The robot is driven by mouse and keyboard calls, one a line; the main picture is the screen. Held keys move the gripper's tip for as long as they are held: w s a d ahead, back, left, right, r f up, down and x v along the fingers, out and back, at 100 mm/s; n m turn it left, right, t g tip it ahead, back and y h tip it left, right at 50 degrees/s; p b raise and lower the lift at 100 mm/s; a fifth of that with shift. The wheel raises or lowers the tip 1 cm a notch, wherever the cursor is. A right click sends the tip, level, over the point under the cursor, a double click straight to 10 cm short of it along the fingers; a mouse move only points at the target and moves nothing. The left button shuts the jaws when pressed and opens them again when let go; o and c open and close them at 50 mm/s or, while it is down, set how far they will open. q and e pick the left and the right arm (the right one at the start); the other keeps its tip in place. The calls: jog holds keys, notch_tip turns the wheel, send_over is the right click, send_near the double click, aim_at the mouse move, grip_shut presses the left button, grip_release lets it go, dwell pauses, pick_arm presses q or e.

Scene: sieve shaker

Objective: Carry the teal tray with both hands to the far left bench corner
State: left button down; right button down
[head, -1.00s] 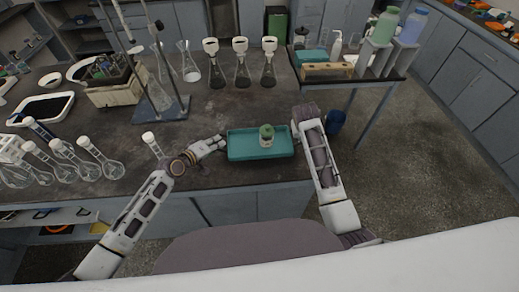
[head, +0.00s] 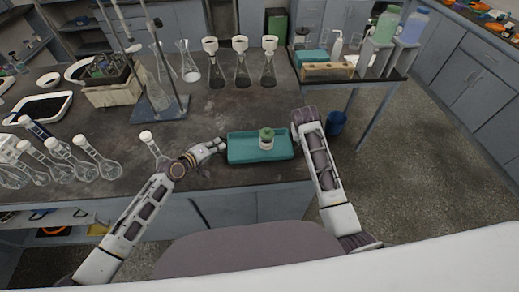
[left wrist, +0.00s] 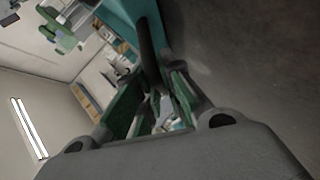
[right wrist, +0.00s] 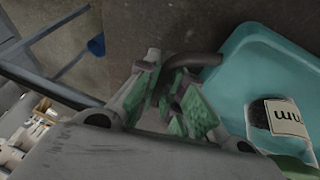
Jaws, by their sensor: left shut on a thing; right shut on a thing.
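The teal tray (head: 245,154) is at the front right part of the dark bench, and a small jar with a green lid (head: 266,138) stands upright in it. My left gripper (head: 222,146) is shut on the tray's left handle; the left wrist view shows its fingers (left wrist: 158,100) around a dark bar beside the teal wall. My right gripper (head: 295,132) is at the tray's right end, mostly hidden by its own arm. In the right wrist view its fingers (right wrist: 180,92) are shut on the dark handle. Whether the tray touches the bench is hard to tell.
Several stoppered flasks (head: 98,160) stand at the bench's left front, one (head: 150,142) close to my left gripper. A stand (head: 160,110), a wooden crate (head: 112,88) and a black-filled white tray (head: 40,107) are farther back. Several flasks with funnels (head: 241,65) line the back.

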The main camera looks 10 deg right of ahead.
pick_arm(q)
jog(key=shift+f, duration=0.15)
pick_arm(e)
jog(key=shift+f, duration=0.15)
pick_arm(q)
jog(key=c, duration=1.9)
grip_release()
jog(key=shift+c, duration=0.2)
pick_arm(e)
jog(key=c, duration=2)
grip_release()
pick_arm(q)
jog(key=o, duration=0.4)
pick_arm(e)
jog(key=o, duration=0.5)
jog(key=shift+c, duration=0.2)
pick_arm(q)
jog(key=shift+a, duration=0.1)
jog(key=shift+v, duration=6)
pick_arm(e)
jog(key=v, duration=1.2)
